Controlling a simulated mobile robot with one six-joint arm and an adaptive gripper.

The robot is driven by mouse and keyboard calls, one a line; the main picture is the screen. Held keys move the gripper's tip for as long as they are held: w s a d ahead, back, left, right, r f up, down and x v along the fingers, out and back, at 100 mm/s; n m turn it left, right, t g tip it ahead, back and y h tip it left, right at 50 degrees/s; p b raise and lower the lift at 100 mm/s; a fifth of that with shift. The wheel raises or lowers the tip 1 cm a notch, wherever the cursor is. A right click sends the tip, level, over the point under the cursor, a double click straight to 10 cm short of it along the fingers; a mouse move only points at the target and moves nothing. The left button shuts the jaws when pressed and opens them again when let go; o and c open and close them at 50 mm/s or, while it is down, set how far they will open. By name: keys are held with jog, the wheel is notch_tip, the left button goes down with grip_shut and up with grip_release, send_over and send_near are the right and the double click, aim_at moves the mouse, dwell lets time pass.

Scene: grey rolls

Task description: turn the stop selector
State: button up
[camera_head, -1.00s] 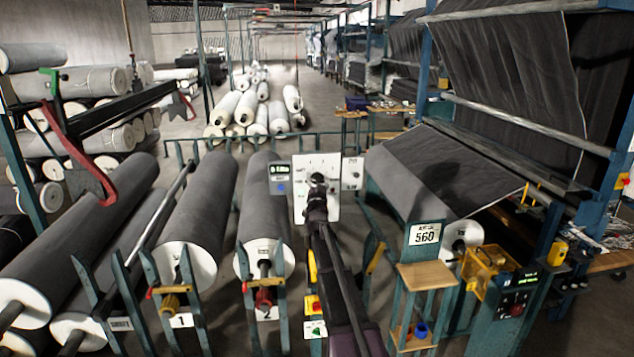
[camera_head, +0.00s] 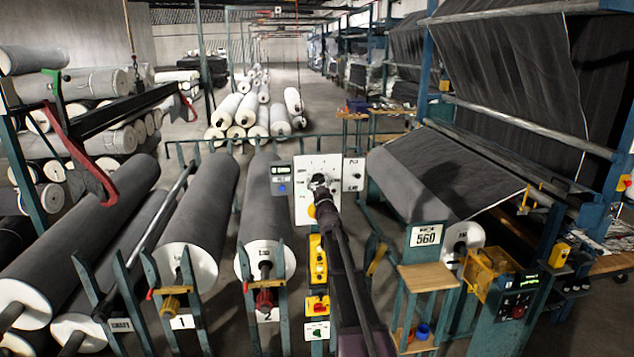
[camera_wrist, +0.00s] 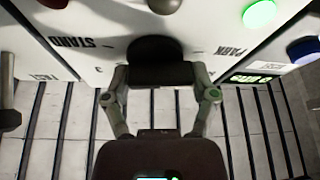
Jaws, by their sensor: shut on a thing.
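The stop selector is a dark knob on an upright white panel (camera_head: 300,205) in the middle of the head view. In the wrist view its black round part (camera_wrist: 155,48) shows at top centre, between the printed words STAND and PARK. My gripper (camera_wrist: 160,73) is shut on the knob, with one finger on each side of it. In the head view my gripper (camera_head: 322,190) reaches the panel from below and hides part of the knob and some markings. I cannot tell exactly which marking the knob points to.
A green display box (camera_head: 281,180) is left of the panel and a small white plate (camera_head: 353,174) right of it. A yellow control box (camera_head: 317,258) is below. Grey rolls (camera_head: 200,215) lie at left; a fabric machine (camera_head: 440,175) stands at right.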

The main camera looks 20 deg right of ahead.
jog(key=shift+w, duration=0.1)
dwell(0.3)
jog(key=o, duration=1)
jog(key=shift+f, duration=0.1)
jog(key=shift+w+f, duration=0.1)
jog(key=shift+w, duration=0.05)
jog(key=shift+s, duration=0.2)
